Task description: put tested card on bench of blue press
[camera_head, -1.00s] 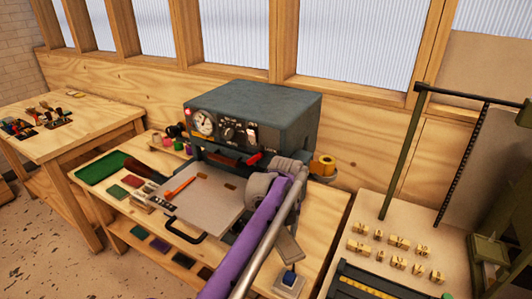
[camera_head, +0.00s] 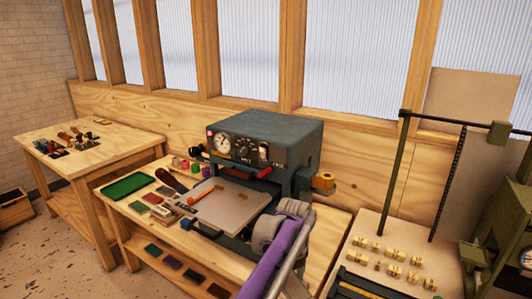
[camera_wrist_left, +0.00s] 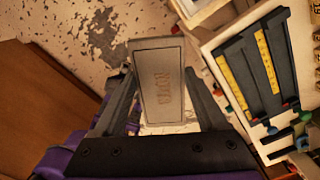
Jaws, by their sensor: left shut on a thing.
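The blue press (camera_head: 262,138) is a blue-grey box with a gauge, knobs and a red lever. It stands on its wooden bench (camera_head: 328,222), with a pale flat plate (camera_head: 235,203) in front of it. My left arm crosses the right part of the bench in the head view, and its gripper is not clear there. In the left wrist view my left gripper (camera_wrist_left: 158,75) is shut on a grey card (camera_wrist_left: 158,92) with stamped lettering, held above the speckled floor. I take this for the tested card. My right gripper is not in view.
A green tray (camera_head: 128,186) and several small coloured cards lie at the bench's left. An orange-handled tool rests on the plate. A side table (camera_head: 105,148) stands left. Another table on the right carries brass type and a black holder with yellow strips (camera_wrist_left: 267,58).

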